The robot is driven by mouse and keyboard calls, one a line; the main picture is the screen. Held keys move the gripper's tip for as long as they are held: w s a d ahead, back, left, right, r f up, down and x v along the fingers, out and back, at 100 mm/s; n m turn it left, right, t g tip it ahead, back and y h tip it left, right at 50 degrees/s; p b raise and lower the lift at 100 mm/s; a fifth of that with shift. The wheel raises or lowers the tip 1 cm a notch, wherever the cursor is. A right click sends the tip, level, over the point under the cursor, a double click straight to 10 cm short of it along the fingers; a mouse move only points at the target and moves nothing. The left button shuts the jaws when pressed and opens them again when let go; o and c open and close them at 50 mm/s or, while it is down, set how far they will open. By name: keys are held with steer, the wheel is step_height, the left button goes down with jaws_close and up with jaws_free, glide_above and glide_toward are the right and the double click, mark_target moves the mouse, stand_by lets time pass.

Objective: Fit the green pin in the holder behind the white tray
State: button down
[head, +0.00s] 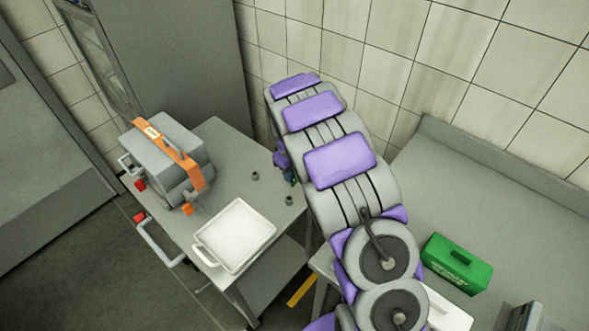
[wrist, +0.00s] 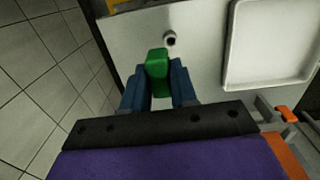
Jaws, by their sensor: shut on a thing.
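My gripper (wrist: 158,84) has blue fingers shut on the green pin (wrist: 157,66), which shows between them in the wrist view. In the head view my gripper (head: 283,163) is mostly hidden by my arm, and only a bit of the pin shows beside it. The white tray (head: 236,236) lies on the grey table; it also shows at the right of the wrist view (wrist: 272,78). Two small dark round holders stand behind the tray, one further back (head: 255,175) and one nearer my arm (head: 289,200). One holder (wrist: 170,38) shows just beyond the pin, apart from it.
A grey machine with an orange strap (head: 168,158) stands on the left of the table. A green box (head: 457,263) sits on a bench (head: 520,200) at the right. A tiled wall is behind. The table around the holders is clear.

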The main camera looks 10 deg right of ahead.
mark_target(293, 186)
steer(key=a+f, duration=0.3)
steer(key=shift+a+f, duration=0.1)
steer(key=shift+f, duration=0.05)
steer(key=d+f, duration=0.1)
steer(key=d, duration=0.2)
steer(key=shift+f, duration=0.4)
steer(key=shift+a, duration=1.3)
steer(key=shift+d, duration=1.5)
steer(key=shift+a+p, duration=0.4)
steer(key=shift+a, duration=0.65)
steer(key=shift+a, duration=0.3)
steer(key=shift+d, duration=0.15)
steer(key=shift+d+p, duration=0.35)
steer(key=shift+d, duration=0.1)
